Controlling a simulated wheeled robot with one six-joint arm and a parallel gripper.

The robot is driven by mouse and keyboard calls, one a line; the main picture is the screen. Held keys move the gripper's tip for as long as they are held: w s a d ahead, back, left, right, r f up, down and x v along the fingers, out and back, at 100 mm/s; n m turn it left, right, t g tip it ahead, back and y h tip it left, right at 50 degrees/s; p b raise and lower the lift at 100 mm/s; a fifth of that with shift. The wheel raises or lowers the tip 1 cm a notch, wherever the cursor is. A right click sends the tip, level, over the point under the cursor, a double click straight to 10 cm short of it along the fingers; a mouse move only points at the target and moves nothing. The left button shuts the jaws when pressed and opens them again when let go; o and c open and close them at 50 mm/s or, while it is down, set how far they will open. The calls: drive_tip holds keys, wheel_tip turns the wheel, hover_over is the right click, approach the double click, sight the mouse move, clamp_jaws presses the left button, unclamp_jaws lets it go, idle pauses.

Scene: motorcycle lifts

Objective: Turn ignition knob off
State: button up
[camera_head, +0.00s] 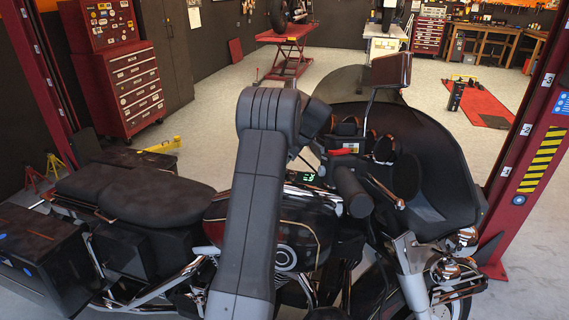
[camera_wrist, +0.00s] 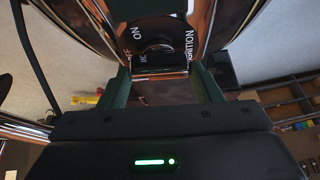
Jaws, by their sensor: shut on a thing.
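The ignition dial (camera_wrist: 164,34) shows at the top middle of the wrist view, a round dark plate with white lettering; "ON" is at its left and "IGNITION" at its right. The shiny knob (camera_wrist: 160,86) reflects brown and lies just below the lettering, between my fingers. My gripper (camera_wrist: 161,76) has one dark green finger on each side of the knob and is shut on it. In the head view my arm hides the dial and most of my gripper. The knob's exact pointing direction is hard to read.
The black motorcycle (camera_head: 285,240) fills the foreground, with its windshield fairing (camera_head: 420,165) and handlebar right of my arm. Red lift posts (camera_head: 530,140) stand at both sides. A red tool cabinet (camera_head: 135,90) stands behind left. The floor behind the motorcycle is largely clear.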

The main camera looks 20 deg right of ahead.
drive_tip(key=shift+n, duration=0.6)
drive_tip(key=o, duration=1)
drive_tip(key=shift+d, duration=0.1)
drive_tip(key=v, duration=1.2)
drive_tip(key=shift+w+b, duration=0.25)
drive_tip(key=shift+b, duration=0.1)
drive_tip(key=shift+d, duration=0.15)
